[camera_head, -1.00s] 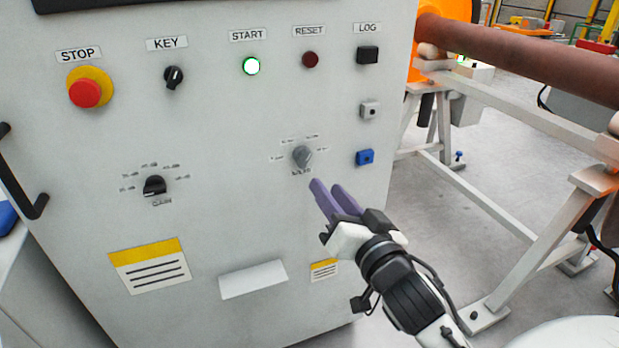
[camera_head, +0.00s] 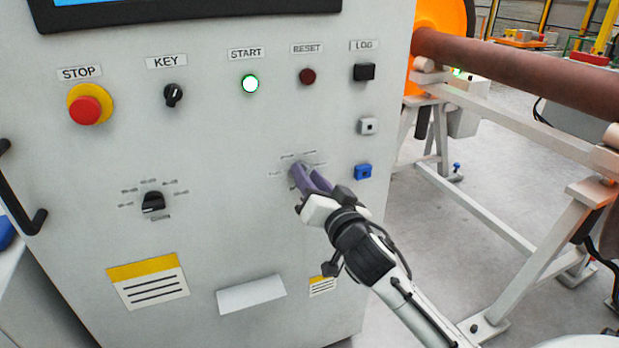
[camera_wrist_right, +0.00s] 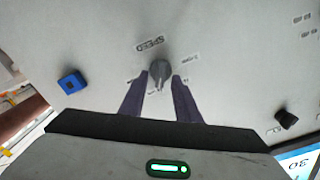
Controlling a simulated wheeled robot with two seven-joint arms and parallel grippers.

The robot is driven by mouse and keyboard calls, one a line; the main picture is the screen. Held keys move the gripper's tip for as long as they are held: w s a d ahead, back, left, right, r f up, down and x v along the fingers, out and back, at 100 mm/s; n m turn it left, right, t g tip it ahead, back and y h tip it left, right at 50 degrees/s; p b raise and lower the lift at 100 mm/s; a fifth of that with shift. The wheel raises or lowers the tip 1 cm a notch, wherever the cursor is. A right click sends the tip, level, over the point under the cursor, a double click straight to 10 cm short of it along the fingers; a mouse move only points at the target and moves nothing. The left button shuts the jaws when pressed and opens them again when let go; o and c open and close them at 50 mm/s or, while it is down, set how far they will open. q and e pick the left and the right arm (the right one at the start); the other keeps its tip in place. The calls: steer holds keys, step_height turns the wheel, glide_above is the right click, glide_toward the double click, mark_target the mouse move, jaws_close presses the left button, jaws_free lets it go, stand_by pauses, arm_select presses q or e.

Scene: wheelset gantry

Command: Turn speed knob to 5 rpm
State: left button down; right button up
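The speed knob (camera_wrist_right: 160,70) is a grey round knob with a pointer, on the light grey panel, with the word SPEED printed beside it in the right wrist view. My right gripper (camera_wrist_right: 161,78) is open, with its two purple fingers on either side of the knob and visible gaps to it. I cannot tell how deep the fingertips reach around it. In the head view my right gripper (camera_head: 298,172) is at the speed scale and its fingers mostly hide the knob. The scale figures are too blurred to read. My left gripper is not in view.
The panel also carries a red stop button (camera_head: 86,108), key switch (camera_head: 173,95), lit start button (camera_head: 250,84), reset button (camera_head: 307,76), gain knob (camera_head: 153,202) and blue button (camera_head: 363,172). A screen corner (camera_wrist_right: 300,163) reads 30. A white frame (camera_head: 520,240) stands right of the cabinet.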

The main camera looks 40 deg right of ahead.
jaws_close()
arm_select(q)
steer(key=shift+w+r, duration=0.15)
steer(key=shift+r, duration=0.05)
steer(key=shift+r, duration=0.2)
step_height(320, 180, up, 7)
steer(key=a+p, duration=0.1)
steer(key=p, duration=0.8)
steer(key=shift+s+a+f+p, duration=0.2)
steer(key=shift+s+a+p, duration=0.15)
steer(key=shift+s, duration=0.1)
arm_select(e)
steer(key=shift+w+a+f+n, duration=0.1)
steer(key=shift+a+f+n, duration=0.1)
steer(key=shift+n, duration=3.8)
steer(key=shift+s+a+f+n, duration=0.1)
steer(key=shift+a+n, duration=0.1)
steer(key=shift+n, duration=3.8)
steer(key=shift+w+a+f+n, duration=0.1)
steer(key=shift+a+n, duration=0.1)
steer(key=shift+n, duration=3.8)
